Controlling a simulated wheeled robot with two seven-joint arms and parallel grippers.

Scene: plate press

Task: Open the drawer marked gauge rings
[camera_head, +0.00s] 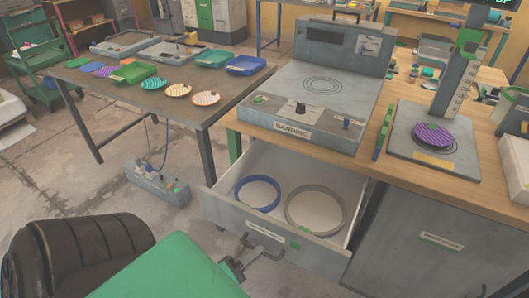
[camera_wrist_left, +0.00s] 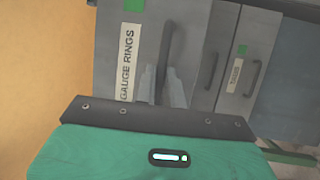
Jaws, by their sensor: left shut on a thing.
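The gauge rings drawer (camera_head: 325,258) is pulled out from the bench. Inside lie a blue ring (camera_head: 241,190) and a larger grey ring (camera_head: 343,213). In the left wrist view its front carries the label GAUGE RINGS (camera_wrist_left: 127,62) and a green square (camera_wrist_left: 134,5). My left gripper (camera_head: 246,258) is at the front of the drawer, shut on the dark bar handle (camera_wrist_left: 168,42). The fingers also show in the left wrist view (camera_wrist_left: 161,85), partly hidden behind my wrist housing. My right gripper is not in view.
A closed cabinet front (camera_head: 410,265) is to the right. A grey box with cables (camera_head: 157,184) lies on the floor left of the drawer.

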